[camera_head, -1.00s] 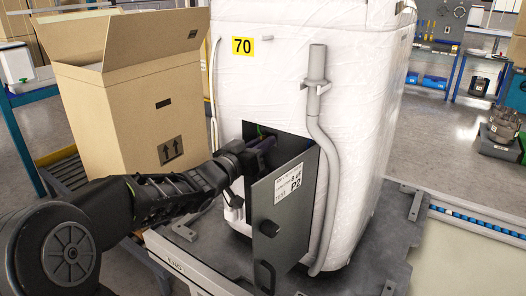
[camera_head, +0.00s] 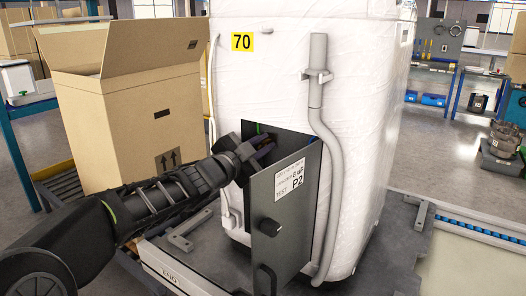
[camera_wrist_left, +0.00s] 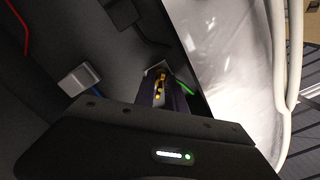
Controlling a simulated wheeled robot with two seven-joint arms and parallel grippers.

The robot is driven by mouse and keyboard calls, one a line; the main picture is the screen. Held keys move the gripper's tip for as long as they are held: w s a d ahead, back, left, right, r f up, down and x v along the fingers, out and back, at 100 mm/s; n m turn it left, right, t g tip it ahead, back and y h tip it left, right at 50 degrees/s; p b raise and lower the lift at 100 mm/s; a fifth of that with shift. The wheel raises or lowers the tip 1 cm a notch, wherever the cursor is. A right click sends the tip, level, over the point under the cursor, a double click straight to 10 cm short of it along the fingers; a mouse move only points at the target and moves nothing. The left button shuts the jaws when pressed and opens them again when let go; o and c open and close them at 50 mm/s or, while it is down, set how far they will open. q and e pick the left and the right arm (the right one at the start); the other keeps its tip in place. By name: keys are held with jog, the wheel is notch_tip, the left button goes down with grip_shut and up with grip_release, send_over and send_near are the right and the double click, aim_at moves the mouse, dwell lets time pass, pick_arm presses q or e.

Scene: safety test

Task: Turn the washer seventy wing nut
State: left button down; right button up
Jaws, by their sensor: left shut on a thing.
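The washer (camera_head: 270,85) is a tall white wrapped machine with a yellow label "70" (camera_head: 242,41). A dark grey door (camera_head: 278,215) marked "P2" stands open low on its front, beside a dark compartment. My left gripper (camera_head: 263,146) reaches into this opening from the left. In the left wrist view, its dark fingers (camera_wrist_left: 166,98) are shut on a small brass-yellow piece, which appears to be the wing nut (camera_wrist_left: 160,84). The fingers hide part of it, and its turn angle cannot be told. My right gripper is not in view.
A grey hose (camera_head: 325,150) runs down the washer's front, right of the door. An open cardboard box (camera_head: 125,120) stands at the left. In the left wrist view, a grey block (camera_wrist_left: 78,80), a green wire (camera_wrist_left: 184,89) and a red wire (camera_wrist_left: 20,25) lie around the fingers.

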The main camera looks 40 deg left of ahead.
pick_arm(q)
jog(key=m+b, duration=0.1)
jog(key=m, duration=0.1)
jog(key=m+b, duration=0.1)
jog(key=m, duration=0.2)
jog(key=shift+f+m+b, duration=0.2)
jog(key=shift+m+b, duration=0.75)
jog(key=shift+m, duration=1.05)
jog(key=shift+r, duration=0.1)
jog(key=c, duration=1.6)
grip_release()
jog(key=s+p, duration=0.1)
jog(key=s, duration=0.6)
jog(key=shift+s+d+p, duration=0.15)
jog(key=shift+s+p, duration=0.2)
jog(key=shift+s, duration=0.05)
